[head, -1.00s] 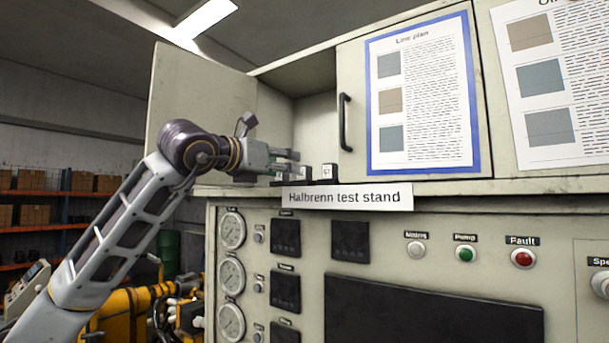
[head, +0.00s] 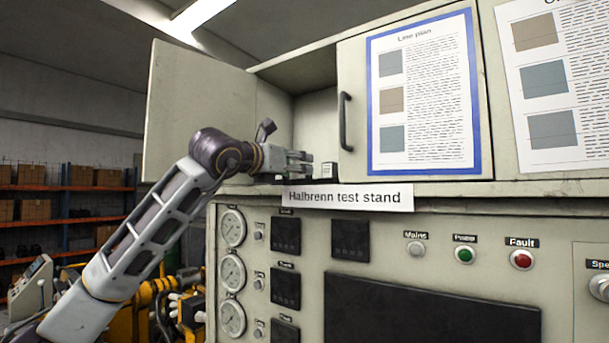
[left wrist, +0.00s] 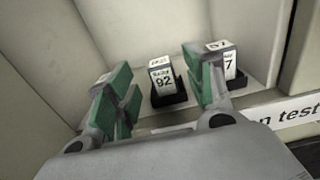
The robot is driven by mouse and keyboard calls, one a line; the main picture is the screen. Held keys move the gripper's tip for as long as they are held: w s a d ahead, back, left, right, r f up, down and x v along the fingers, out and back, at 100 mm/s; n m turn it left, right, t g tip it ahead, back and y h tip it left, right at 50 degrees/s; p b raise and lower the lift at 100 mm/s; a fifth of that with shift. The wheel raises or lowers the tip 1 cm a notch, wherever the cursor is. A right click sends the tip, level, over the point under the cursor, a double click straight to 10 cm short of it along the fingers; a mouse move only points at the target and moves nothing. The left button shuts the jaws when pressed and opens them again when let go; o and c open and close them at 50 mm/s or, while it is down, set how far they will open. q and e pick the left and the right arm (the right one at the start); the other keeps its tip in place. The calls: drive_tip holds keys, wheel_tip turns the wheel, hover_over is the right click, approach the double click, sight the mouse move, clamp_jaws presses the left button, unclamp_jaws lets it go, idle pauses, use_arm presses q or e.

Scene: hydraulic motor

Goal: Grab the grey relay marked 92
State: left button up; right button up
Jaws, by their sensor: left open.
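The grey relay marked 92 (left wrist: 163,79) stands upright in a black socket (left wrist: 168,98) inside the open cabinet, seen in the left wrist view. My left gripper (left wrist: 157,70) is open, its green-padded fingers spread to either side of the relay in that view. The relay appears beyond the gap between the fingers, with no contact visible. In the head view my left gripper (head: 300,161) reaches into the cabinet from the left and hides the relay marked 92. My right gripper is not in view.
Another relay (left wrist: 229,66), its label ending in 7, stands right of the 92, partly behind the right finger; the head view shows a relay (head: 328,170) there. Cabinet walls are close around.

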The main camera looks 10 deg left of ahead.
use_arm(q)
drive_tip(key=shift+r+p+x, duration=0.2)
drive_tip(key=shift+p+x, duration=0.35)
drive_tip(key=shift+x, duration=0.55)
drive_tip(key=shift+p+x, duration=0.4)
drive_tip(key=shift+x, duration=0.65)
drive_tip(key=shift+w+d, duration=0.1)
drive_tip(key=shift+w, duration=0.15)
drive_tip(key=c, duration=1.1)
drive_tip(key=shift+c, duration=0.2)
drive_tip(key=shift+r, duration=0.2)
wheel_tip(320, 180, up, 9)
drive_tip(key=shift+f, duration=0.2)
drive_tip(key=shift+r, duration=0.45)
use_arm(e)
drive_tip(key=shift+s+a+r, duration=0.15)
drive_tip(key=shift+a+r, duration=0.25)
drive_tip(key=shift+r, duration=0.15)
drive_tip(key=shift+s+a+r, duration=0.1)
drive_tip(key=shift+a+r, duration=0.25)
drive_tip(key=shift+r, duration=0.2)
drive_tip(key=shift+a, duration=0.3)
